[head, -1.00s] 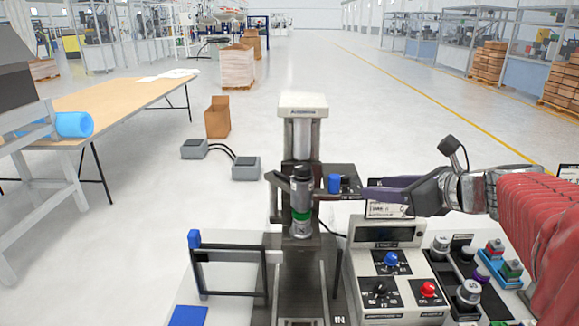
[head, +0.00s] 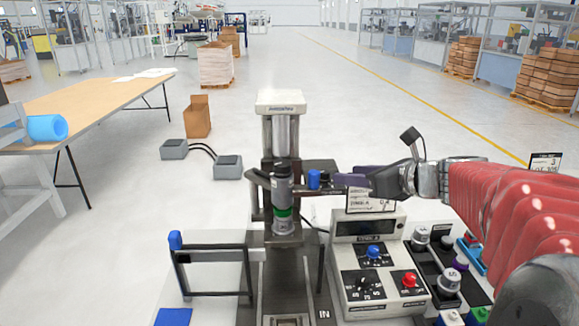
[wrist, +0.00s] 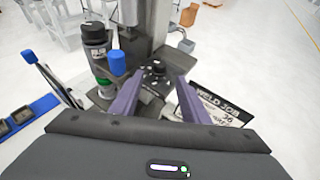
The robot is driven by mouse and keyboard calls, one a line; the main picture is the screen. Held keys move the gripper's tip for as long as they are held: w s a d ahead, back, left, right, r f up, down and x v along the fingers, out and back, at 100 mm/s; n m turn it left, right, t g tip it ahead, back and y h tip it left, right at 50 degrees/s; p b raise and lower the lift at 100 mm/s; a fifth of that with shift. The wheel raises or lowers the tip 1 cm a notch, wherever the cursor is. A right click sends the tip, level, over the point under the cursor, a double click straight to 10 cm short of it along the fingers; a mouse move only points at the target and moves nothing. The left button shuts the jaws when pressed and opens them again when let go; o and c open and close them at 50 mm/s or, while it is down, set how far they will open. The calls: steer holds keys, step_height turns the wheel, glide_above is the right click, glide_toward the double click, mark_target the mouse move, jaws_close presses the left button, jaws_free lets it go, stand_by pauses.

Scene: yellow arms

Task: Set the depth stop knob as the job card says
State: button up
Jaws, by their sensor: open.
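A small black knob on a marked dial plate (wrist: 157,68) sits on the press's side bracket, beside a blue-capped post (head: 314,179). The post also shows in the wrist view (wrist: 117,62). I cannot read the dial's label or setting. My gripper (head: 338,181) is at the bracket's right side. In the wrist view its purple fingers (wrist: 157,88) are open, with the black knob in line with the gap between them; contact is not visible. A white card (head: 372,202) stands below my gripper; in the wrist view a card reading "WELD JOB" (wrist: 222,104) is partly hidden by the right finger.
The press column (head: 281,130) stands behind a dark cylindrical head (head: 282,190). A control box (head: 362,270) with blue, black and red knobs sits front right, with more knobs beyond it. A blue-ended bar frame (head: 215,268) is at left. Another card (head: 545,160) is at far right.

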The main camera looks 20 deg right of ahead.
mark_target(328, 173)
steer(key=x, duration=0.8)
steer(key=shift+w+a+f, duration=0.1)
steer(key=shift+w+a, duration=0.05)
steer(key=shift+w, duration=0.2)
steer(key=shift+c, duration=0.4)
steer(key=c, duration=0.9)
steer(key=shift+d, duration=0.25)
jaws_close()
steer(key=shift+a, duration=0.15)
